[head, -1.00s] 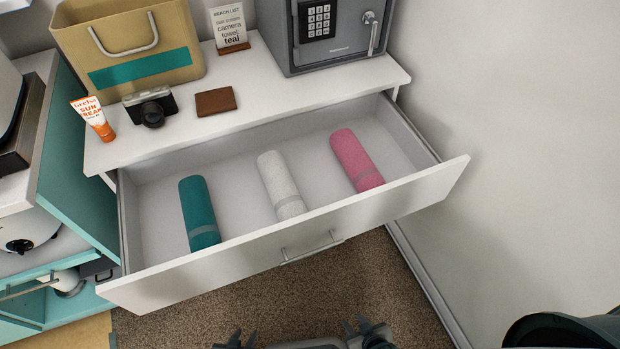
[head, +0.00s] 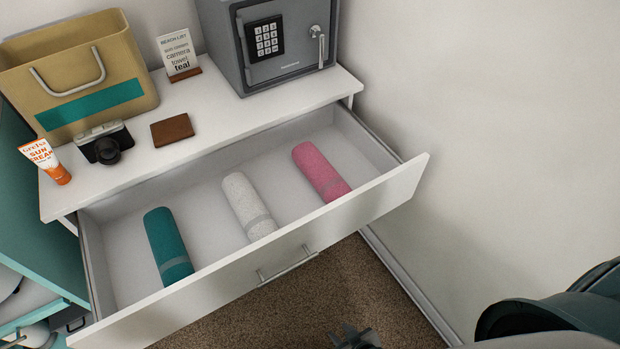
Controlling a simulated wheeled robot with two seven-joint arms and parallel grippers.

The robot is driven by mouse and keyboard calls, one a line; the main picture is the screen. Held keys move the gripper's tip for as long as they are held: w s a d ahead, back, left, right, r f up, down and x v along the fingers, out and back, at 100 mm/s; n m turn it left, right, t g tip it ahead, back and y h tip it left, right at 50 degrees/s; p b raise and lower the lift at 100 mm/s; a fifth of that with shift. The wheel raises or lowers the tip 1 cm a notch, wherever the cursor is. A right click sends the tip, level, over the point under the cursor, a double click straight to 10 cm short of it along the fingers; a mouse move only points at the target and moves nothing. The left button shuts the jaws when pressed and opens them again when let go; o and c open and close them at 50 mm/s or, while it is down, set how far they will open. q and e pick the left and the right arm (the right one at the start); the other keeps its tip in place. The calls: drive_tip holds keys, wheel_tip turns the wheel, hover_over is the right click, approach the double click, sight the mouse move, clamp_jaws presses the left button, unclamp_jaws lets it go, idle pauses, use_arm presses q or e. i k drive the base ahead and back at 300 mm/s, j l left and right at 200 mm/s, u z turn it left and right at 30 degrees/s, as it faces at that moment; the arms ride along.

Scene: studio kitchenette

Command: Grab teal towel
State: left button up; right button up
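The teal towel (head: 166,243) is rolled up with a grey band near its front end. It lies at the left in the open white drawer (head: 110,290). Beside it lie a white rolled towel (head: 247,205) and, further right, a pink one (head: 320,171). My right gripper (head: 352,338) shows only as a dark tip at the bottom edge, outside and below the drawer front. Nothing is seen in it; the rest of it is cut off, so its opening cannot be judged. My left gripper is out of view.
On the dresser top (head: 215,124) stand a tan bag (head: 125,62), a sunscreen tube (head: 45,160), a camera (head: 105,143), a brown wallet (head: 172,130), a list card (head: 178,52) and a grey safe (head: 270,45). The drawer handle (head: 287,265) faces open carpet (head: 330,290). A wall bounds the right.

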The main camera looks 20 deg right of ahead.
sight(173, 264)
drive_tip(key=k, duration=1)
